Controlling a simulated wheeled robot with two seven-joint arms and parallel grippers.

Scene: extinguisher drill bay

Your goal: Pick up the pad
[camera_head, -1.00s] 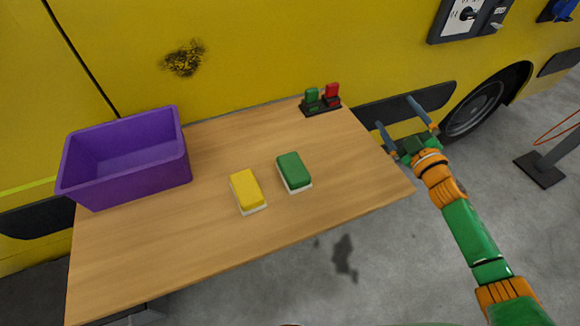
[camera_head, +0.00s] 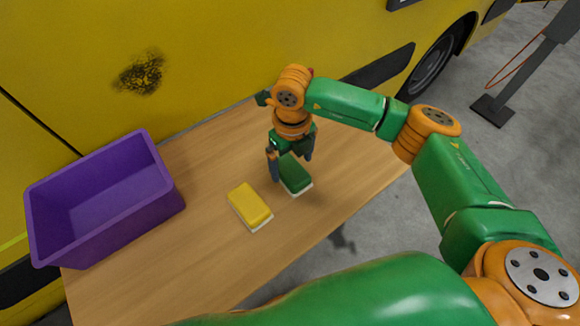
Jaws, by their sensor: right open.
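Two pads lie on the wooden table. The green pad (camera_head: 295,176) has a pale underside and is partly covered by my right gripper. The yellow pad (camera_head: 249,205), also pale underneath, lies to its left and nearer, clear of the gripper. My right gripper (camera_head: 290,169) points down over the green pad, open, with one finger to the left of the pad and the other to its right. I cannot tell whether the fingers touch it. My left gripper is not in view.
A purple open bin (camera_head: 100,200) stands on the left end of the table (camera_head: 195,270). A yellow vehicle side with a dark smudge (camera_head: 140,74) rises behind the table. A dark post on a base (camera_head: 492,110) stands on the floor at the upper right.

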